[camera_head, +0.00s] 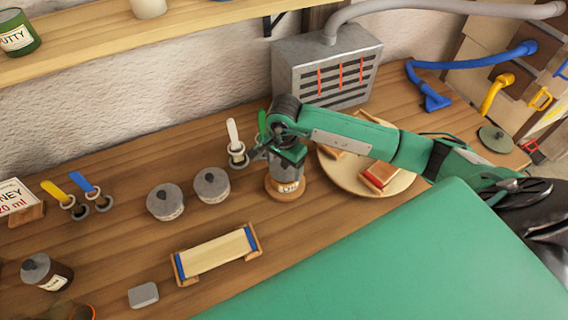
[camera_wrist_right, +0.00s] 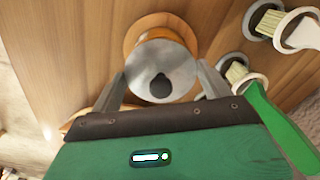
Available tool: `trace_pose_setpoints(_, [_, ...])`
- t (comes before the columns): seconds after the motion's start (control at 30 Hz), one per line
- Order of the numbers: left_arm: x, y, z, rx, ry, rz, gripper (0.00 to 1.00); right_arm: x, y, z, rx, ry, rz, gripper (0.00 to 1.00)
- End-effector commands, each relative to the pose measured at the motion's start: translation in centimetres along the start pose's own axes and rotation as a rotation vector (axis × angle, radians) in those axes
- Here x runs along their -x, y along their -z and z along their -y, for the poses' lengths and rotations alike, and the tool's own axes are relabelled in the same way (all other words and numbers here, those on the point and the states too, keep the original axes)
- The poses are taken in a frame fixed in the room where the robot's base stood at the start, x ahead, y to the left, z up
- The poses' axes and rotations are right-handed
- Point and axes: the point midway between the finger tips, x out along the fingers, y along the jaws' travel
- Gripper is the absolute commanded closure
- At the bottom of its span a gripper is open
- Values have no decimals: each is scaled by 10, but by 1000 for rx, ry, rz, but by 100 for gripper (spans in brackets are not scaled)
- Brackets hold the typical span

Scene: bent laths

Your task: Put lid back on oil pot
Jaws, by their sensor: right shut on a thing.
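In the right wrist view a round grey lid with a dark knob (camera_wrist_right: 143,84) lies between the fingers of my right gripper (camera_wrist_right: 163,90). The fingers are shut on its sides. The lid is over the pot; whether it is fully seated I cannot tell. My left gripper is not in view.
Two lidded grey tins (camera_head: 165,203) (camera_head: 212,186) stand left of the pot. Brushes in rings (camera_head: 237,153) are close behind it. A round board (camera_head: 398,184) with blocks lies to the right. A grey vent box (camera_head: 325,70) stands behind.

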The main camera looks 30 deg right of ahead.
Motion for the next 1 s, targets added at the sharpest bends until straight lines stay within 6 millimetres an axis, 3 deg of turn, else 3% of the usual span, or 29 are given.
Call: trace_pose_setpoints(1.0, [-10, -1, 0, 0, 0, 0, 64, -3, 0, 0, 0, 0, 0, 42])
